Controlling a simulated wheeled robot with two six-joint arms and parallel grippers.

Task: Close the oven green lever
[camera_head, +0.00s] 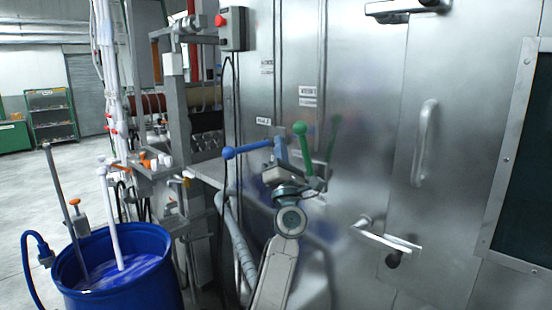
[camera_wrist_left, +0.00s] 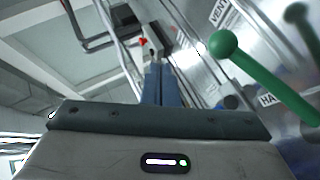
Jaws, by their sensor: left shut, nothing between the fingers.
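The green lever (camera_head: 305,143) stands nearly upright on the steel oven front, its round knob at the top. In the left wrist view the green lever (camera_wrist_left: 262,75) slants across the right side, knob toward the middle. My left gripper (camera_head: 280,143) is just left of the green lever, with its blue fingers shut and empty. In the left wrist view the shut fingers (camera_wrist_left: 158,68) are left of the green knob, with a visible gap between them. A blue lever (camera_head: 246,148) points left beside my gripper; its inner end is hidden behind the fingers. My right gripper is not in view.
A steel door with a handle (camera_head: 425,142) and a latch lever (camera_head: 385,236) is on the right. A control box with a red button (camera_head: 232,28) is at upper left. A blue barrel (camera_head: 120,290) of dye stands at lower left, near pipes and machine frames.

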